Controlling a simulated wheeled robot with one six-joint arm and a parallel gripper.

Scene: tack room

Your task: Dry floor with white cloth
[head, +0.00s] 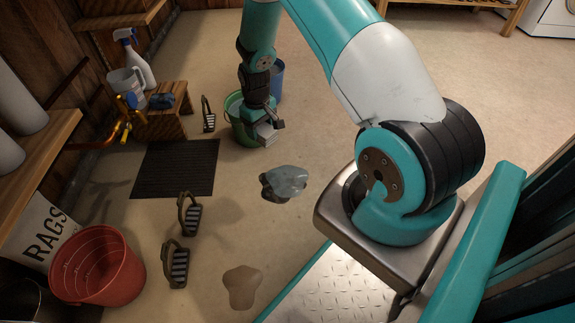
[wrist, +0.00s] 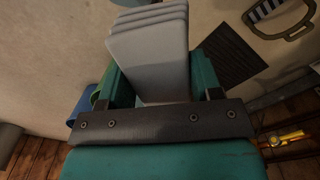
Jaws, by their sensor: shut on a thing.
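My gripper (head: 270,122) is shut on a folded white cloth (head: 267,134), by the green bucket at the back of the floor. In the wrist view the cloth (wrist: 150,50) looks pale grey, with several stacked layers between the jaws. A shiny grey-blue wet patch (head: 286,180) with dark edges lies on the beige floor (head: 330,150), nearer to me than the gripper and apart from the cloth. A flat brown patch (head: 240,286) lies closer still. Whether the cloth touches the bucket is unclear.
A green bucket (head: 237,122) and a blue bucket (head: 280,78) stand around my gripper. A dark mat (head: 160,168), several stirrup-like pieces (head: 190,218) and a red bucket (head: 98,268) are on the left. A wooden stool (head: 165,124) stands behind the mat.

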